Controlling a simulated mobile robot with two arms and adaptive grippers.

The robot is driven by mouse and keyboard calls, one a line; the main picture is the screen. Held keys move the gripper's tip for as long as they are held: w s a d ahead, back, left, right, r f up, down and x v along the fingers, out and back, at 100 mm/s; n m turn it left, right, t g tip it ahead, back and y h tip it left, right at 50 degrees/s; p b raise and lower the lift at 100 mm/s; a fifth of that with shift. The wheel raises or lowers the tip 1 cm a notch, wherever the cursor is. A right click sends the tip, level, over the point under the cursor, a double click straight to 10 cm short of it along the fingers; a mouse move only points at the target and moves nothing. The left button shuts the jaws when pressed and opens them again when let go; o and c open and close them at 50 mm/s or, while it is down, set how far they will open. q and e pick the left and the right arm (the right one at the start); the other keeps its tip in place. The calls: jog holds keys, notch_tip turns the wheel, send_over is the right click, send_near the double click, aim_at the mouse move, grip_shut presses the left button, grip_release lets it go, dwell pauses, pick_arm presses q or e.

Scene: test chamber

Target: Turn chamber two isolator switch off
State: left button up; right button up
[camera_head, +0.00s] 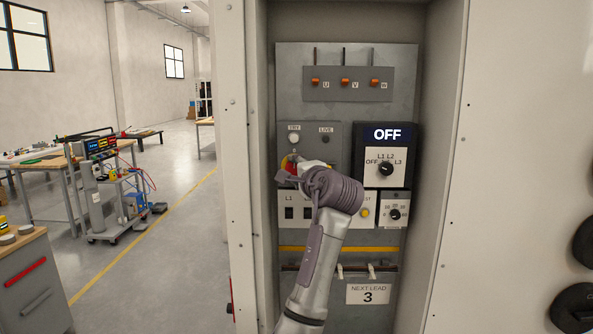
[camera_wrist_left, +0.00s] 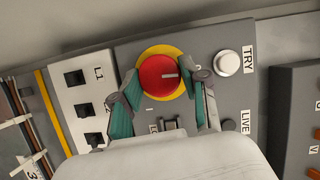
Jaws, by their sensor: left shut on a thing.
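The isolator switch is a round red knob on a yellow disc (camera_wrist_left: 160,77), set in a grey panel. In the wrist view a short white mark on the knob lies to the right of its middle. My left gripper (camera_wrist_left: 166,84) has a finger on each side of the knob and is shut on it. In the head view the left gripper (camera_head: 290,168) is at the grey panel and covers most of the knob. Only a bit of yellow and red shows there. My right gripper is not in view.
A TRY button (camera_wrist_left: 228,62) sits close beside the fingers. A black box (camera_head: 394,135) reads OFF, with a selector dial (camera_head: 386,169). L1 sockets (camera_head: 289,212) lie below the switch. Cabinet walls (camera_head: 445,150) stand on both sides. A workshop with benches (camera_head: 60,163) lies left.

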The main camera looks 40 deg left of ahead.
pick_arm(q)
jog(key=shift+n+h, duration=0.3)
jog(key=shift+n, duration=0.1)
jog(key=o, duration=1.1)
jog(key=shift+o, duration=0.2)
jog(key=v, duration=1.2)
jog(key=s+d+r+p, duration=0.6)
jog(key=s+d, duration=0.5)
jog(key=s, duration=0.2)
jog(key=shift+r, duration=0.9)
